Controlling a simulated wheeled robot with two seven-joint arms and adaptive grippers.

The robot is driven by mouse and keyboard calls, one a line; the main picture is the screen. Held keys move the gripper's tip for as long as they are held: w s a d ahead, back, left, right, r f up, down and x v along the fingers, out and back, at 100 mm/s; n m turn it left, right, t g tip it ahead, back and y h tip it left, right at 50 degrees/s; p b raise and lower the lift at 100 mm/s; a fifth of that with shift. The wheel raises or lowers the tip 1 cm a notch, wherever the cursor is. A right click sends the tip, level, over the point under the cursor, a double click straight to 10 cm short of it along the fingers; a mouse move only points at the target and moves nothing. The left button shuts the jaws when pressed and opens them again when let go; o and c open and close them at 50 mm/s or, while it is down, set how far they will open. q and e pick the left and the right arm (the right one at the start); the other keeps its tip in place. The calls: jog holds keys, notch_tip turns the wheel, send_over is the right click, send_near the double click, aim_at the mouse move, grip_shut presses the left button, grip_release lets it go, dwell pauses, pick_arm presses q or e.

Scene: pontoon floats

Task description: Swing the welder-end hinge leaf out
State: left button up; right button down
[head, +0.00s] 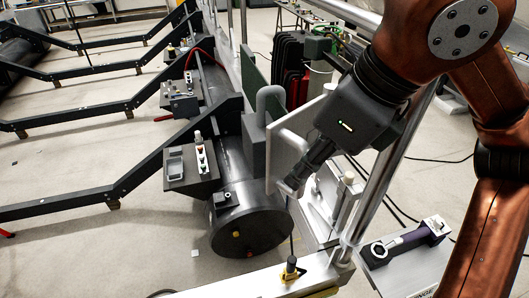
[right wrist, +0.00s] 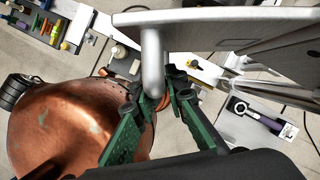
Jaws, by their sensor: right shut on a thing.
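The hinge leaf (head: 286,150) is a pale grey upright panel beside the end of a dark cylindrical float (head: 250,232). It carries a bent tubular handle, which shows in the right wrist view (right wrist: 152,50) beneath the leaf's edge (right wrist: 225,18). My right gripper (head: 290,187) reaches down from the upper right to the leaf's near side. In the right wrist view its green fingers (right wrist: 158,98) are shut on the lower end of the handle. The fingers hide the gripped part. I cannot tell the leaf's exact angle. My left gripper is not in view.
A silver upright post (head: 383,180) stands close to the right of my gripper. A grey stand with a purple-handled tool (head: 408,241) is at lower right. Small dark boxes (head: 192,168) sit left of the leaf.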

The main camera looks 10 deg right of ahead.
jog(key=d+n+g+p, duration=0.1)
jog(key=d+n+p, duration=0.1)
jog(key=d, duration=1)
jog(key=shift+s+d+n+y+p, duration=0.25)
jog(key=shift+s+n+y+p, duration=0.05)
jog(key=shift+s+n, duration=0.2)
jog(key=c, duration=2.3)
grip_release()
jog(key=shift+w, duration=0.1)
jog(key=o, duration=0.3)
jog(key=shift+w+a, duration=0.1)
jog(key=shift+w, duration=0.05)
jog(key=shift+o, duration=0.3)
